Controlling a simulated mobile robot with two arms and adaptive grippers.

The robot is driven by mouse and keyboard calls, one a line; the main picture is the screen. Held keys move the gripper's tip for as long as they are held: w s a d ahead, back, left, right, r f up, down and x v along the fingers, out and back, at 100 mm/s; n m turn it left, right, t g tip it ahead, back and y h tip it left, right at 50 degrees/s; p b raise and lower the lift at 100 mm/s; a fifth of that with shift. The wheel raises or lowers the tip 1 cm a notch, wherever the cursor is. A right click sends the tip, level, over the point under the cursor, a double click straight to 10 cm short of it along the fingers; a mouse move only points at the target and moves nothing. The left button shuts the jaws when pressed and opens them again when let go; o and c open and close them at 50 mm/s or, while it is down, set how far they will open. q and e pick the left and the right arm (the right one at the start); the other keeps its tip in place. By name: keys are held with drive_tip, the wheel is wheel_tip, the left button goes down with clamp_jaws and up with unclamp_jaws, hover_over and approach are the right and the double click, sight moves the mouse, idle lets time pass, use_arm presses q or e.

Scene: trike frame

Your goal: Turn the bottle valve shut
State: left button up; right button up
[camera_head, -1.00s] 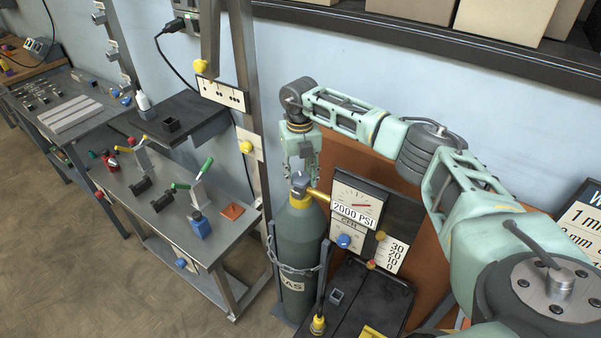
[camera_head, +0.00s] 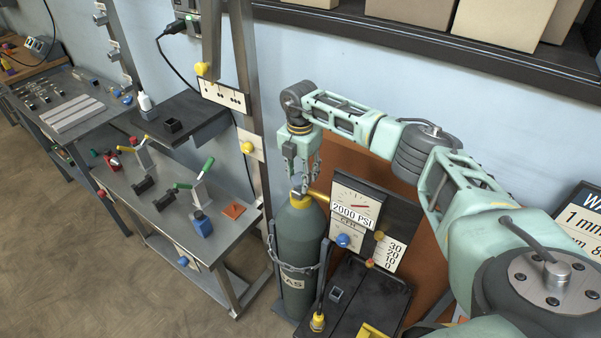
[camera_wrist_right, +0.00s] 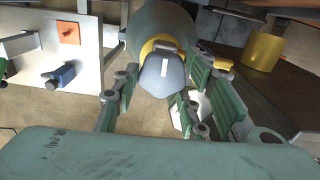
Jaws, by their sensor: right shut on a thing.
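The green gas bottle (camera_head: 297,245) stands upright, chained in its stand, with a yellow collar (camera_head: 303,202) at its neck. My right gripper (camera_head: 302,185) points down from above onto the top of the bottle. In the right wrist view, the grey valve knob (camera_wrist_right: 162,75) with a white mark lies between the fingers of my right gripper (camera_wrist_right: 160,98), which is shut on it. The bottle's shoulder and yellow collar show behind the knob. In the head view the fingers largely hide the knob. My left gripper is not in view.
A gauge panel (camera_head: 356,205) reading 2000 PSI stands close to the right of the bottle, joined by a brass fitting (camera_head: 319,196). A steel post (camera_head: 247,120) and a workbench (camera_head: 172,215) with levers are to the left. A dark shelf edge (camera_head: 430,50) runs above.

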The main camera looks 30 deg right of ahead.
sight(299, 177)
drive_tip(key=shift+w+r+m, duration=0.1)
drive_tip(key=shift+w+m, duration=0.05)
drive_tip(key=shift+m, duration=0.15)
idle(0.4)
drive_tip(key=o, duration=1.1)
drive_tip(key=shift+a, duration=0.1)
wheel_tip(299, 177, up, 12)
